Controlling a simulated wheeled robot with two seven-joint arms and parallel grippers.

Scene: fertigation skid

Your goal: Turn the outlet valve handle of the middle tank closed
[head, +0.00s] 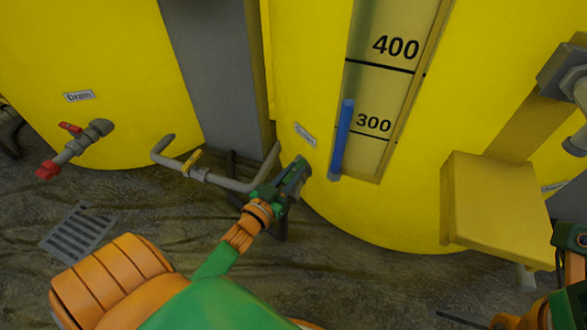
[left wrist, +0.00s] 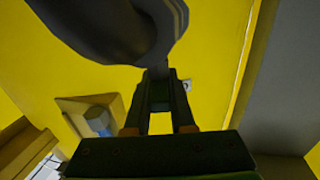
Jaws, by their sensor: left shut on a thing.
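The middle tank (head: 300,60) is the big yellow one with the 300 and 400 level marks. My left gripper (head: 295,178) is at its lower left wall, below a small white label (head: 305,135) too small to read. In the left wrist view its fingers (left wrist: 158,80) are at the narrow end of a dark grey fitting (left wrist: 135,35). They are shut on what I take to be the outlet valve handle, mostly hidden by the fingers and fitting. My right gripper (head: 570,236) shows only in part at the right edge; its fingers cannot be made out.
A red-handled valve (head: 70,128) sits under the left tank's Drain label (head: 79,96). A yellow box (head: 495,205) juts out at right. A floor grate (head: 78,235) lies at left.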

